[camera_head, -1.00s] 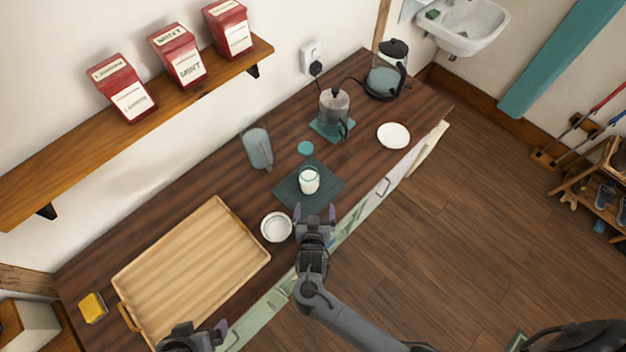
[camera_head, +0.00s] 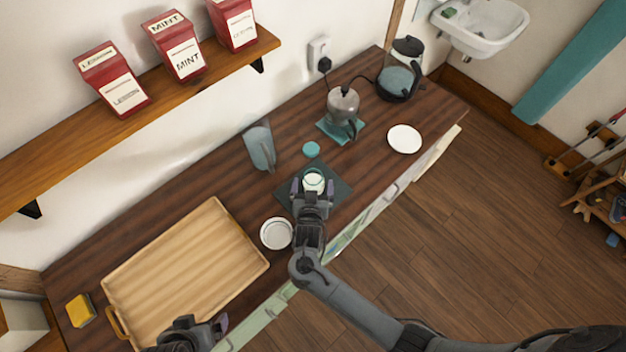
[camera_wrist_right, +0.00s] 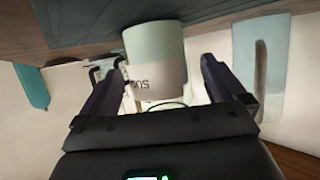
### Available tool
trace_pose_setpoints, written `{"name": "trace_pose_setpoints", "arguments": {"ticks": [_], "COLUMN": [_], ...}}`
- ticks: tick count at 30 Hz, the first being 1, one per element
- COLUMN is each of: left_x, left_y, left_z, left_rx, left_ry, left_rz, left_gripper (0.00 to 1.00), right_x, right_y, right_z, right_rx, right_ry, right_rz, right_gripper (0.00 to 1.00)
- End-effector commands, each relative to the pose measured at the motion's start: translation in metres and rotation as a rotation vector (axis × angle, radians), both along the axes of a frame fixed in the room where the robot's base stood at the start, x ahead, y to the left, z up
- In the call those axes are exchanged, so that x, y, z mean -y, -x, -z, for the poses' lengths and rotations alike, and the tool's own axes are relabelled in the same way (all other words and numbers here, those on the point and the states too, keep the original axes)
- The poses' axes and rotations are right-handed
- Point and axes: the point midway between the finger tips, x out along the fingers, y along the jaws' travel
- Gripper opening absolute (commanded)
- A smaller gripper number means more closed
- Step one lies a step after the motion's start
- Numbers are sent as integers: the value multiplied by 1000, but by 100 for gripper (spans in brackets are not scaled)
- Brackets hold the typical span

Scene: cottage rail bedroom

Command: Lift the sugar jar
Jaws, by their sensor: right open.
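The sugar jar (camera_head: 313,181) is a small glass jar with white contents, standing on a dark square mat (camera_head: 338,190) in the head view. In the right wrist view the jar (camera_wrist_right: 157,58) shows part of a label with the letters "SU". My right gripper (camera_head: 312,188) is open, with one finger on either side of the jar. In the wrist view the fingers (camera_wrist_right: 160,85) stand apart from its sides. My left gripper (camera_head: 195,330) is at the bottom edge of the head view, over the tray's front corner; its jaws are not clear.
A wooden tray (camera_head: 185,270) and a white bowl (camera_head: 276,233) lie left of the jar. A teal disc (camera_head: 311,149), a clear jug (camera_head: 260,146), a metal pot (camera_head: 342,105), a kettle (camera_head: 400,72) and a white plate (camera_head: 404,139) stand beyond it.

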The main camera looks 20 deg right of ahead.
Motion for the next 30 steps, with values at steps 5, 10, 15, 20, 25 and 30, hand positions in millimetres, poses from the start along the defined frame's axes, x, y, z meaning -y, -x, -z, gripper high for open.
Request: {"name": "trace_pose_setpoints", "arguments": {"ticks": [5, 10, 15, 20, 25, 30], "left_x": [0, 0, 1, 1, 1, 1], "left_y": [0, 0, 0, 0, 0, 0], "left_z": [0, 0, 0, 0, 0, 0], "left_rx": [0, 0, 1, 0, 0, 0], "left_ry": [1, 2, 3, 4, 4, 4], "left_rz": [-1, -2, -3, -3, -3, -3], "left_gripper": [100, 100, 100, 100, 100, 100], "right_x": [0, 0, 0, 0, 0, 0], "right_y": [-1, 0, 0, 0, -1, -1], "right_z": [0, 0, 0, 0, -1, -1], "right_rx": [-1, 0, 0, 0, 2, 2], "right_ry": [0, 0, 0, 0, 0, 0], "right_rz": [0, 0, 0, 0, 0, 0], "right_gripper": [97, 85, 59, 35, 27, 27]}}
